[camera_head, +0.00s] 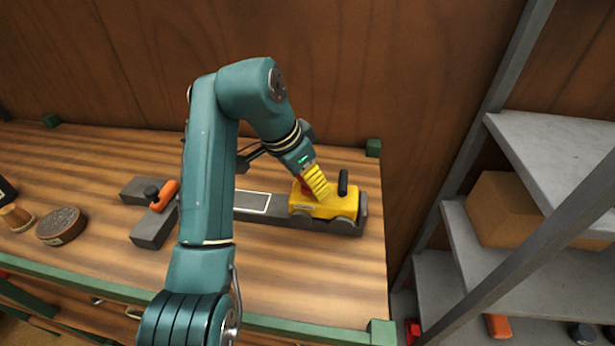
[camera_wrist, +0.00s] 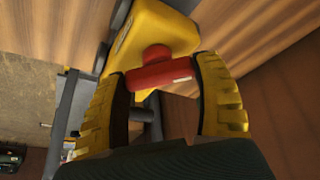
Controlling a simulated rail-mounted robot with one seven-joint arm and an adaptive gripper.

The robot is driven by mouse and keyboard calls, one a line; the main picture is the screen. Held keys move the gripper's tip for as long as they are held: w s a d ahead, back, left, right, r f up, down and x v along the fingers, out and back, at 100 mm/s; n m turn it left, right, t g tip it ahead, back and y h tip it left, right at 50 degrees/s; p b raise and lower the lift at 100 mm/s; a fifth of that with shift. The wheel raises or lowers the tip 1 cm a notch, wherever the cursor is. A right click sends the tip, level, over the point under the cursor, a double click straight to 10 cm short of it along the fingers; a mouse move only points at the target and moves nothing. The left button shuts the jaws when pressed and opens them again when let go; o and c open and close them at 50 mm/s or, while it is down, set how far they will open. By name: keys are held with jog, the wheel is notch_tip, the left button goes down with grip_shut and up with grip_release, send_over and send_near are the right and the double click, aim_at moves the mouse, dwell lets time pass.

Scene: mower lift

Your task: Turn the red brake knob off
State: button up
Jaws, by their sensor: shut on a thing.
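A yellow mower (camera_head: 325,205) with dark wheels and a black upright handle (camera_head: 343,183) stands on a grey rail (camera_head: 280,213) on the wooden bench. The red brake knob (camera_wrist: 160,76) sits on the yellow body, which fills the top of the wrist view (camera_wrist: 150,30). It is a red bar on a round red stem, with a small pale mark near its right end. My gripper (camera_wrist: 163,85), with yellow ribbed fingers, is shut on the knob, one finger at each end of the bar. In the head view my gripper (camera_head: 317,188) reaches down at the mower's left part and mostly hides the knob.
An orange-handled clamp or lever (camera_head: 164,195) sits on grey blocks at the left. A round brush-like item (camera_head: 61,225) lies further left. A metal shelf (camera_head: 560,150) with a cardboard box (camera_head: 508,208) stands at the right. The front bench area is clear.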

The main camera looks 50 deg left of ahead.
jog(key=n+y, duration=0.2)
jog(key=n, duration=0.2)
jog(key=shift+n, duration=0.4)
jog(key=n, duration=0.2)
jog(key=n+y, duration=0.1)
jog(key=n, duration=0.1)
jog(key=shift+r+g+y, duration=0.1)
jog(key=shift+g+y, duration=0.2)
jog(key=shift+g, duration=0.1)
jog(key=n+g+y, duration=0.1)
jog(key=n, duration=0.3)
jog(key=shift+n, duration=0.4)
jog(key=shift+n+g+y, duration=0.3)
jog(key=shift+n+g, duration=0.6)
jog(key=shift+n, duration=1.1)
jog(key=o, duration=1.2)
